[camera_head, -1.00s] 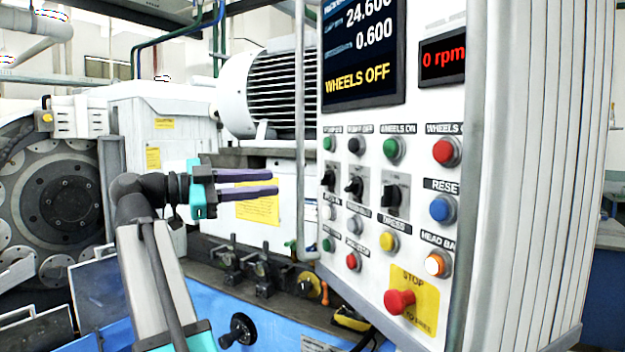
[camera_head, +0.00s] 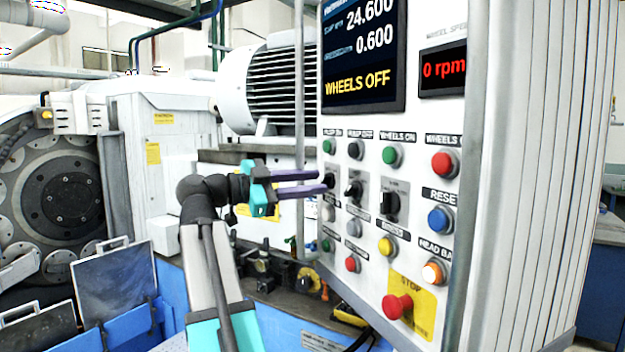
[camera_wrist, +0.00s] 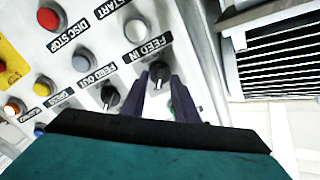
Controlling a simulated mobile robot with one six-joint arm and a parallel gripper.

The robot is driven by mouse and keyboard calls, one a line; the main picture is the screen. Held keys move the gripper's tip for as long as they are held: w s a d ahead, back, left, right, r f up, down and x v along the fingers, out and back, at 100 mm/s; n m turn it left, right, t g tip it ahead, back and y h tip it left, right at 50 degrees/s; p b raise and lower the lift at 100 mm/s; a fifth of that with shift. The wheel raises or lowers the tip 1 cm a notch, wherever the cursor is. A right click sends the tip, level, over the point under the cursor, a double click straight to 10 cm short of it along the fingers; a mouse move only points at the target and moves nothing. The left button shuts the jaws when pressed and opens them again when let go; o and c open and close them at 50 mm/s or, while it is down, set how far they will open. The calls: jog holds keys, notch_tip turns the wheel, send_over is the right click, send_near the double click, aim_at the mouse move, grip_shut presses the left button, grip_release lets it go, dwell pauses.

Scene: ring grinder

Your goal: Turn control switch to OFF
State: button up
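Three black rotary switches sit in a row on the white control panel (camera_head: 375,270): a left switch (camera_head: 330,181), a middle switch (camera_head: 353,190) and a right switch (camera_head: 390,203). Their labels are too small to read in the head view, so I cannot tell which is the control switch. My gripper (camera_head: 323,181) is open, its two purple fingers pointing right at the left switch. In the wrist view, the fingertips (camera_wrist: 159,78) stand on either side of a black knob (camera_wrist: 160,71) by the label FEED IN; contact is unclear. Another knob (camera_wrist: 110,96) is beside it.
Coloured buttons surround the switches, including a red stop button (camera_head: 397,306) on a yellow plate. The screen (camera_head: 362,55) reads WHEELS OFF. A vertical grey pipe (camera_head: 299,130) stands close left of the panel. A motor (camera_head: 265,90) is behind.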

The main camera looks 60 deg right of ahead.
jog(key=shift+s+d, duration=0.3)
jog(key=shift+d, duration=0.1)
jog(key=shift+c, duration=0.2)
grip_shut()
